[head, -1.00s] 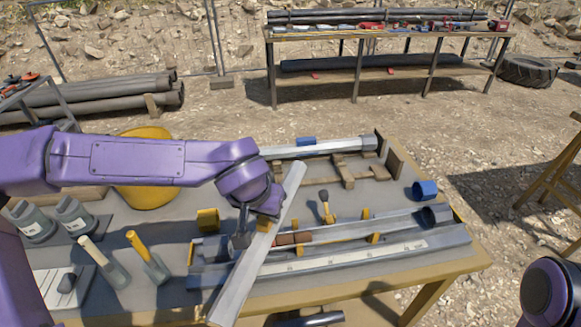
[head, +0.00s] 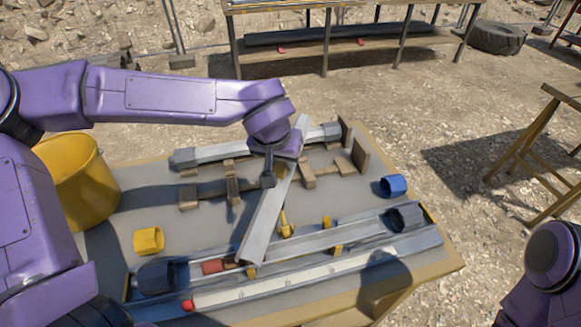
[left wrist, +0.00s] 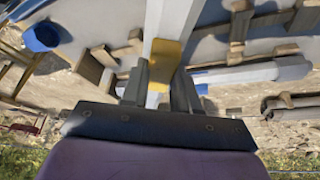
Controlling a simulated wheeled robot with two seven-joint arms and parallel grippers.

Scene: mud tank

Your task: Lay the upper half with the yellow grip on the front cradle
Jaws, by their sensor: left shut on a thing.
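My left gripper (head: 270,176) is shut on the yellow grip (left wrist: 165,58) of a long grey upper half (head: 264,222). It holds this half slanted across the table, its near end over the front trough and its far end toward the back. In the left wrist view the half (left wrist: 172,20) runs up between the fingers (left wrist: 160,88). Wooden cradle blocks (head: 189,197) stand in front of another grey hexagonal piece (head: 222,152) at the back; the held half partly hides them. I cannot tell whether the half touches anything. My right gripper is out of view.
A long trough (head: 330,277) with dark collars lies along the table's front. A blue ring (head: 393,186) is at the right, a yellow ring (head: 148,240) at the left. A yellow bucket (head: 78,185) stands left.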

